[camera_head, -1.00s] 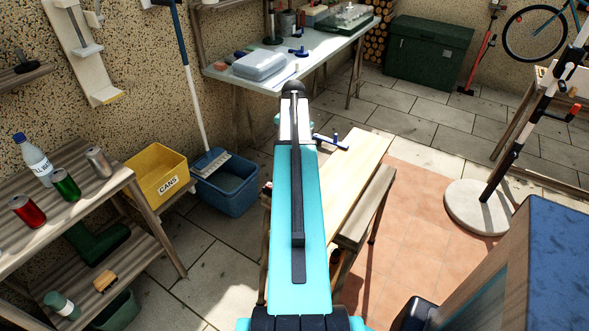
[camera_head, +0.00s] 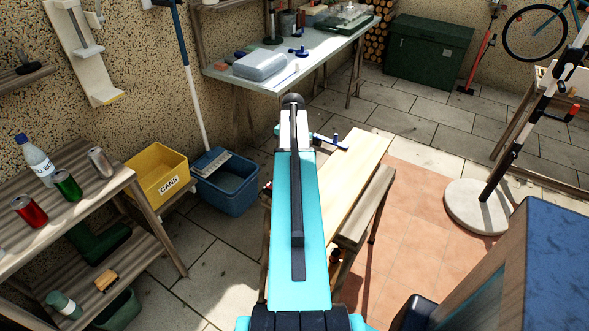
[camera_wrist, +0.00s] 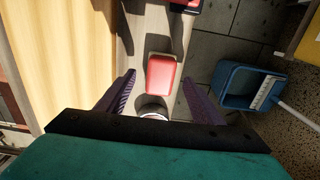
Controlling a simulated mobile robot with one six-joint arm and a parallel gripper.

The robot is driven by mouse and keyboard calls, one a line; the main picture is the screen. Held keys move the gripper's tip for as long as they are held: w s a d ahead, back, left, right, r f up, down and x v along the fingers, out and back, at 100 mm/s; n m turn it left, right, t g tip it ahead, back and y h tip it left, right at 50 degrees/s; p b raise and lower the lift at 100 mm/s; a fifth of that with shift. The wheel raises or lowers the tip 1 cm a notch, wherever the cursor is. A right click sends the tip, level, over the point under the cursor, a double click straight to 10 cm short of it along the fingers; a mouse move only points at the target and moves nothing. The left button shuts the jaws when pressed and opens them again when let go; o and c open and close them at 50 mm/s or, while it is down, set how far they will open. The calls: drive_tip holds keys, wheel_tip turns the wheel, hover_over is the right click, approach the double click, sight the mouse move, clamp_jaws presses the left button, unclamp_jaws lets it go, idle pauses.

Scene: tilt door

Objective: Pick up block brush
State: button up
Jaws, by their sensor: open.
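In the wrist view a red block-shaped object (camera_wrist: 162,75) with rounded edges lies on a pale board, between and just beyond the tips of my gripper (camera_wrist: 160,78). The gripper's two dark fingers are spread apart with nothing held. I cannot tell whether the red object has bristles. A round grey item (camera_wrist: 152,106) with a pale rim lies close to it, partly hidden by my gripper. In the head view my arm hides the gripper. A small tan block with a dark underside (camera_head: 106,280), brush-like, lies on the lower shelf at left.
The wooden workbench (camera_head: 352,185) carries a blue-handled clamp (camera_head: 332,141). A blue bucket (camera_head: 228,190) stands on the floor left of it, also in the wrist view (camera_wrist: 235,88). A yellow cans bin (camera_head: 157,177) is farther left. A blue-topped cabinet (camera_head: 560,240) is at right.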

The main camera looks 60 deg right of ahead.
drive_tip(key=shift+f+p, duration=0.3)
drive_tip(key=shift+f, duration=1.25)
drive_tip(key=c, duration=1.2)
drive_tip(key=shift+o, duration=0.2)
drive_tip(key=shift+r, duration=0.15)
drive_tip(key=shift+r+b, duration=0.95)
drive_tip(key=shift+r, duration=3.95)
